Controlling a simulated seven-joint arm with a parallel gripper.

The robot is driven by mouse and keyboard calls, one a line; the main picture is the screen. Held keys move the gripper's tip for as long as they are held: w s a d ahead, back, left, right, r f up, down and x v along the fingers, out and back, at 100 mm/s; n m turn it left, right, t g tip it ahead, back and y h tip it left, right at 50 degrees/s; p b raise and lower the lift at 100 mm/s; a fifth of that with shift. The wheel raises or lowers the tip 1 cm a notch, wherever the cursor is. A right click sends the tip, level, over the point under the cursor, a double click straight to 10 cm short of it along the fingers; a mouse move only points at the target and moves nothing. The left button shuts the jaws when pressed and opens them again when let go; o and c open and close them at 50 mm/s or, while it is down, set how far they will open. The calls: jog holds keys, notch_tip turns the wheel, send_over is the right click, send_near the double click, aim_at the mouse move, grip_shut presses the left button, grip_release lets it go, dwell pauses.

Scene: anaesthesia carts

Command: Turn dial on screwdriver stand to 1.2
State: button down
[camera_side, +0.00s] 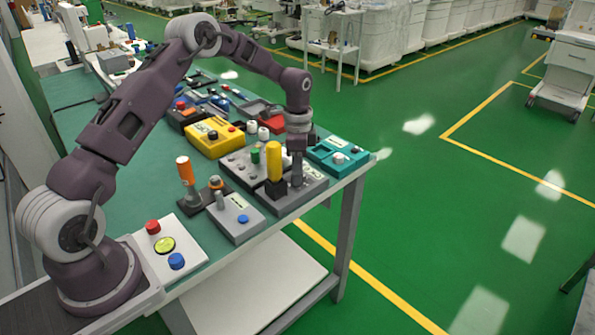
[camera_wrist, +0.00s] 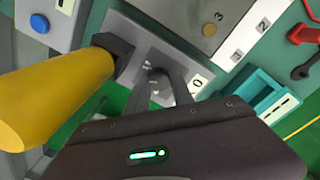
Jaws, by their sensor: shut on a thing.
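The grey screwdriver stand (camera_side: 290,206) sits near the table's front right edge in the side view. A yellow-handled screwdriver (camera_side: 274,163) stands upright in its black holder; its handle (camera_wrist: 60,95) fills the left of the wrist view. My gripper (camera_side: 297,180) points down onto the stand, just right of the screwdriver. In the wrist view, my gripper's (camera_wrist: 160,78) two fingers are shut around the small dial on the stand (camera_wrist: 128,32). The dial is mostly hidden between the fingers, and its pointer cannot be read. A white label with "0" (camera_wrist: 198,84) shows beside the right finger.
A grey box with a blue button (camera_side: 238,218) and an orange-handled tool (camera_side: 187,180) stand left of the stand. A teal box (camera_side: 338,155) lies to the right, a yellow box (camera_side: 212,137) behind. The table edge is close in front.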

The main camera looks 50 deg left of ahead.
jog(key=shift+w+r+m, duration=0.1)
jog(key=shift+m, duration=0.2)
dwell(0.4)
jog(key=c, duration=1.1)
grip_release()
notch_tip(320, 180, up, 7)
jog(key=shift+a, duration=0.1)
